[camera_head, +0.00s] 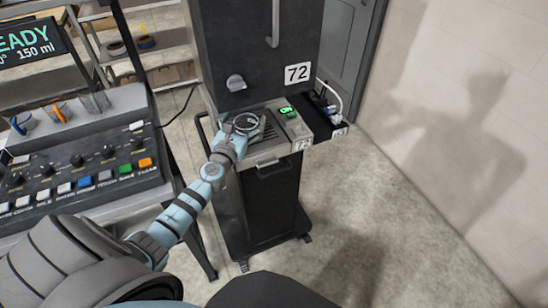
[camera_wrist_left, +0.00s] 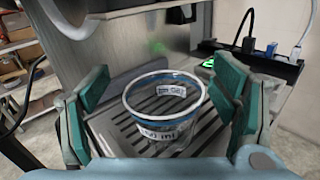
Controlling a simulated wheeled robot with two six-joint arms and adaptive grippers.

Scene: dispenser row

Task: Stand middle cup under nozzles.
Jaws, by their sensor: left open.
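A clear cup with a blue-banded rim (camera_wrist_left: 165,112) stands upright on a slotted drip tray (camera_wrist_left: 118,122) in the left wrist view. A small label with unclear print shows on it. In the head view the cup (camera_head: 247,121) is on the tray of the dark machine marked 72. My left gripper (camera_head: 236,128) is at the cup; in the left wrist view its teal pads (camera_wrist_left: 160,88) stand on either side of the cup, open, with a visible gap at the right. My right gripper is not in view.
The dark machine (camera_head: 255,55) has a knob and a handle above the tray. A lit green display (camera_head: 287,111) and a black box with cables (camera_head: 325,112) are right of the tray. A control panel with knobs and coloured buttons (camera_head: 85,170) stands at left. Floor at right is clear.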

